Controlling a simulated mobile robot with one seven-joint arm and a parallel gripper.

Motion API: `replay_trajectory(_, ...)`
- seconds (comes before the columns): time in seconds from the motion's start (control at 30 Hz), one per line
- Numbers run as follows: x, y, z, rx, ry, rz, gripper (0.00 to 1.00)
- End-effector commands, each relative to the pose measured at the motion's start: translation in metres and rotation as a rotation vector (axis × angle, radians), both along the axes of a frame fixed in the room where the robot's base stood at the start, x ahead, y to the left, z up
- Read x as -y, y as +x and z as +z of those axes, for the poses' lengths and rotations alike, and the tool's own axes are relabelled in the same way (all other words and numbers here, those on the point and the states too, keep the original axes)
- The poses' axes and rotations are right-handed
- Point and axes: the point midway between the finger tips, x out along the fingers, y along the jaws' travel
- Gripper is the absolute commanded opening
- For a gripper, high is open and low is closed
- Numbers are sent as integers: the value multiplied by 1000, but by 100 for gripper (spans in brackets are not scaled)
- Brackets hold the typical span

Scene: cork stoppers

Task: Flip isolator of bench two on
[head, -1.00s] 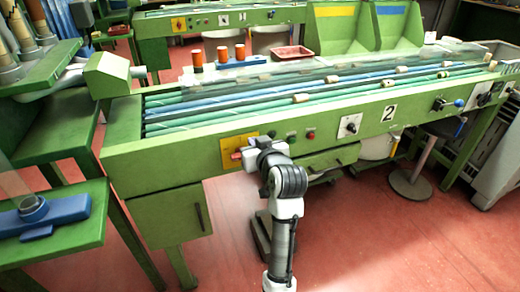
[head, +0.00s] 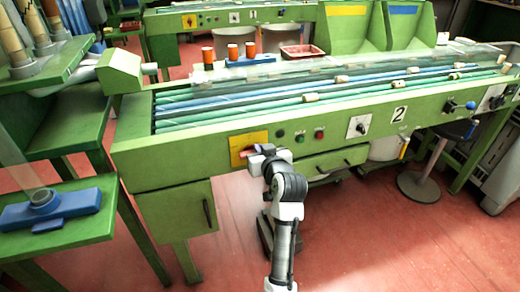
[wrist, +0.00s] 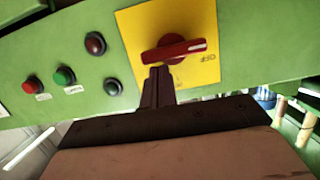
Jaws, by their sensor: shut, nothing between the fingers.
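The isolator is a red rotary handle (wrist: 180,50) on a yellow plate (wrist: 192,22), on the green front of the bench with the number 2 plate (head: 399,114). In the wrist view the handle lies nearly level, slightly tilted. In the head view the yellow plate (head: 240,141) is partly hidden by my gripper (head: 258,149). In the wrist view my gripper (wrist: 158,72) is shut and empty, its fingertips just below the handle's left part. I cannot tell whether they touch it.
Red and green buttons (wrist: 64,76) sit beside the plate. A black knob on a white plate (head: 358,127) and a blue-ended lever (head: 468,105) are farther right. A drawer (head: 330,161) and a cabinet (head: 177,212) hang below.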

Motion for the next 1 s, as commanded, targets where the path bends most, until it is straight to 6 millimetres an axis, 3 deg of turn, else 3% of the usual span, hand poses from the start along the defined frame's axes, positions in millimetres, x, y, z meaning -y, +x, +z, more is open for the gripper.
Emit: replay_trajectory(1.0,5,2,-4,-63,191,0,0)
